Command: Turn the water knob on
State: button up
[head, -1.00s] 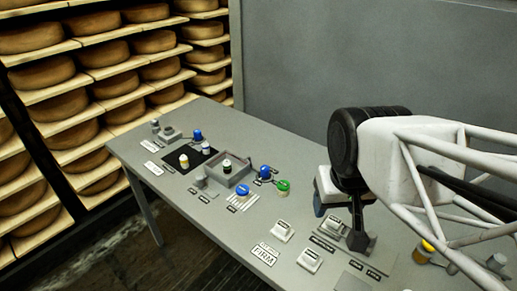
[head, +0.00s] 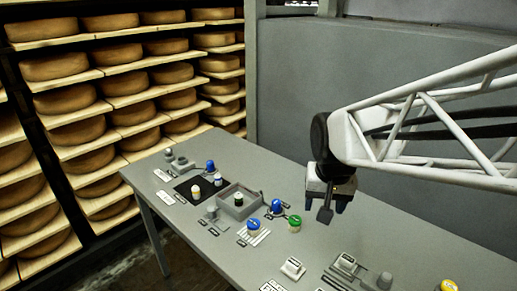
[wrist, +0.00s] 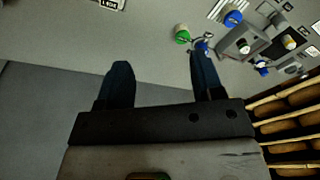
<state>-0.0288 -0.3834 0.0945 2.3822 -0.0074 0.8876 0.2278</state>
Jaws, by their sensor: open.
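Several knobs stand on the grey table (head: 400,235). A blue knob (head: 277,206) is by the square basin, with a green knob (head: 294,223) just right of it and another blue knob (head: 254,225) on a striped patch. A further blue knob (head: 210,166) is at the far end. Their labels are too small to read, so I cannot tell which is the water knob. My gripper (head: 332,208) is open and empty, above the table right of the green knob. In the wrist view its fingers (wrist: 159,66) are apart, the right one close below the green knob (wrist: 183,35) in the picture.
White switches (head: 292,268) and a yellow-topped item (head: 448,286) are nearer. Cheese shelves (head: 120,90) line the left; a grey wall (head: 400,70) stands behind.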

jog(key=w+a+f+m+g, duration=0.1)
jog(key=w+a+f, duration=0.15)
jog(key=w, duration=0.55)
jog(key=w+a+f+m, duration=0.1)
jog(key=w+f, duration=0.3)
jog(key=w, duration=0.3)
jog(key=m, duration=0.3)
send_over(277, 201)
jog(key=shift+g, duration=0.4)
notch_tip(277, 201, down, 10)
jog(key=shift+r, duration=0.1)
jog(key=shift+w+f, duration=0.1)
jog(key=shift+f, duration=0.1)
jog(key=shift+f, duration=0.15)
jog(key=shift+f, duration=3.7)
jog(key=c, duration=0.9)
